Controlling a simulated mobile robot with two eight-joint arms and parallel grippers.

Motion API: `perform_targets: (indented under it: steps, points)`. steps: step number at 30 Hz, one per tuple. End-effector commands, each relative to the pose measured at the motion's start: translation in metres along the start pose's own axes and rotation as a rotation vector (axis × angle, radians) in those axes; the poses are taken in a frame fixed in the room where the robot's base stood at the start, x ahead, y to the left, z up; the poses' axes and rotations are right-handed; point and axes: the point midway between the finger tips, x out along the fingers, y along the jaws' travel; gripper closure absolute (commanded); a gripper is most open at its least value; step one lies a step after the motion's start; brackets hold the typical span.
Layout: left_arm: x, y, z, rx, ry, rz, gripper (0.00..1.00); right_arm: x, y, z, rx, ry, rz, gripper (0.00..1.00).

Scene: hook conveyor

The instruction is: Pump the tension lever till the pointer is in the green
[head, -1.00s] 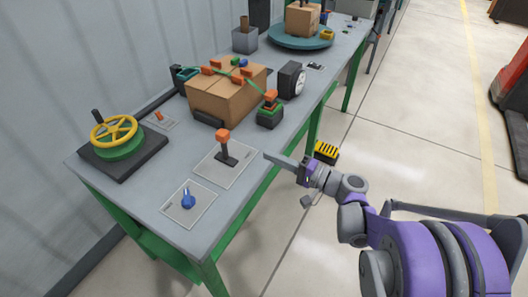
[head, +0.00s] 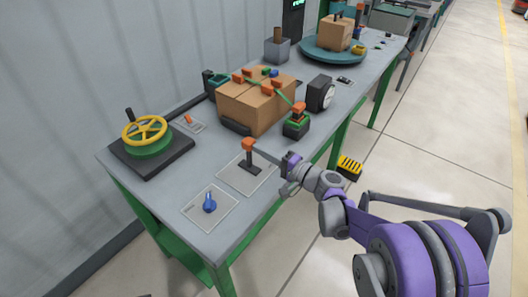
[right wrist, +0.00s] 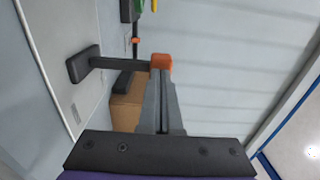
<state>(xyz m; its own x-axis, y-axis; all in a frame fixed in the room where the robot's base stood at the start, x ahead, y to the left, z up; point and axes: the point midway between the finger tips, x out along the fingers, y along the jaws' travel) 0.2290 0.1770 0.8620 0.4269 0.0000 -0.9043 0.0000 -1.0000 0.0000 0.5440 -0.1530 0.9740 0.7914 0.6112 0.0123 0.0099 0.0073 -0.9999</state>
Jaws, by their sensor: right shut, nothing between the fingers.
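A lever with an orange knob (head: 248,145) and a dark stem stands upright on a pale plate (head: 232,180) on the bench. In the right wrist view its orange knob (right wrist: 161,61) is right at the fingertips. My right gripper (head: 259,151) is shut and empty, its tips at the knob; I cannot tell whether they touch. Its closed fingers also show in the right wrist view (right wrist: 163,80). A black gauge with a white dial (head: 327,97) stands beside the box; its pointer and any green zone are too small to read. My left gripper is out of view.
A cardboard box (head: 250,107) with a green strap sits behind the lever, with a green-and-orange device (head: 297,121) at its right. A yellow handwheel (head: 145,131) stands at left and a blue knob (head: 209,204) in front. The turntable (head: 333,50) is farther back.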

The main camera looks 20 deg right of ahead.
Motion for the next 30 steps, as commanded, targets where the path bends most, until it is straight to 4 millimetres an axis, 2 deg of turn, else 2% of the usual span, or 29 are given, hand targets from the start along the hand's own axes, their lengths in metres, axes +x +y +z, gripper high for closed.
perform_targets:
  steps: [11,21,30]
  points:
    - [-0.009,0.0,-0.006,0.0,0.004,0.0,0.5,0.007,-0.006,0.001,-0.001,-0.001,0.06,1.0]
    - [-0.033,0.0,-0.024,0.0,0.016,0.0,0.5,0.035,-0.015,0.0,-0.003,-0.002,0.288,1.0]
    - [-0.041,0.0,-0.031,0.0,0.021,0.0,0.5,0.056,-0.012,0.0,-0.001,-0.001,0.476,1.0]
